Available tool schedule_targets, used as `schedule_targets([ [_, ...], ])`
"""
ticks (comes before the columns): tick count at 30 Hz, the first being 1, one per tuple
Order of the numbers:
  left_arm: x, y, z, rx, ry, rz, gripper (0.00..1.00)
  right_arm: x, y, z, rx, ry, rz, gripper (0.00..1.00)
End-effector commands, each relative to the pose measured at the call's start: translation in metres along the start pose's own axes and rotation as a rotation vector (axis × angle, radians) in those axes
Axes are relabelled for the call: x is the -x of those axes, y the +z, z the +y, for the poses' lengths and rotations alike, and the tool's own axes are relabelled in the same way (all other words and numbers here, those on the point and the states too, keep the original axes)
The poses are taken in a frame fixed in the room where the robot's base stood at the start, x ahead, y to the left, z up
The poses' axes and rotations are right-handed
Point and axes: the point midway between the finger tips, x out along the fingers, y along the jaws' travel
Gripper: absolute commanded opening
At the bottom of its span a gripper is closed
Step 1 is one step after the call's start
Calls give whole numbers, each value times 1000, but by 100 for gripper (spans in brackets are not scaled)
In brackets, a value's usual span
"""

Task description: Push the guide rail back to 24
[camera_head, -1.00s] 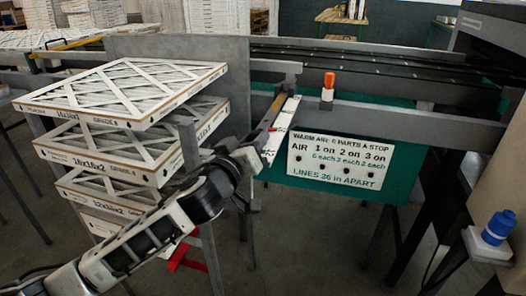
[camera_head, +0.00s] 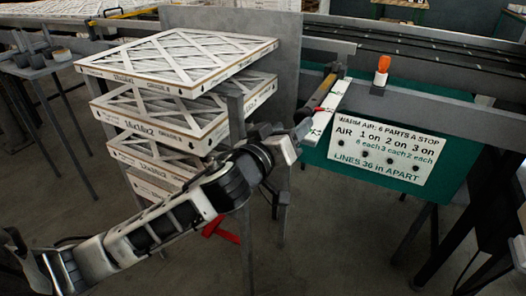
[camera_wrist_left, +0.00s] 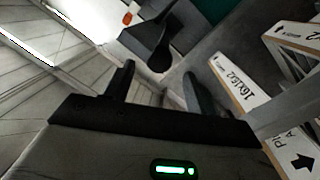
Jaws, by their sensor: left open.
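The guide rail appears to be the long grey bar (camera_head: 430,116) across the conveyor front, with an orange-tipped post (camera_head: 381,72) on it. A white scale strip (camera_head: 326,112) with a red mark runs back beside a narrow bar; its numbers are too small to read. My left gripper (camera_head: 304,130) is at the near end of the strip, beside the filter stack. In the wrist view its two fingers (camera_wrist_left: 160,88) are apart with nothing clearly between them. A dark knob-like part (camera_wrist_left: 150,45) is beyond them; contact cannot be told. My right gripper is out of view.
Boxed filters (camera_head: 180,60) are stacked in a grey rack left of my gripper, close to my forearm. A white sign (camera_head: 388,150) hangs on a green panel to the right. A grey upright plate (camera_head: 240,30) stands behind the stack. Floor is open in front.

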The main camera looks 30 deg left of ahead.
Motion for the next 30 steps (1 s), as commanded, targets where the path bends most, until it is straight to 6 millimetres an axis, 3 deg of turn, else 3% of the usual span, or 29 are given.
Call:
schedule_targets([
  [3, 31, 3, -1, 2, 0, -4, 56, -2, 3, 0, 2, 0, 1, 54],
  [12, 94, 0, 0, 2, -2, -3, 56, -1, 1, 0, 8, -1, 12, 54],
  [21, 113, -1, 0, 1, -1, 0, 56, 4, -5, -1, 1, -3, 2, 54],
  [30, 114, 0, 0, 0, 0, 1, 56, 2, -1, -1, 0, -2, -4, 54],
])
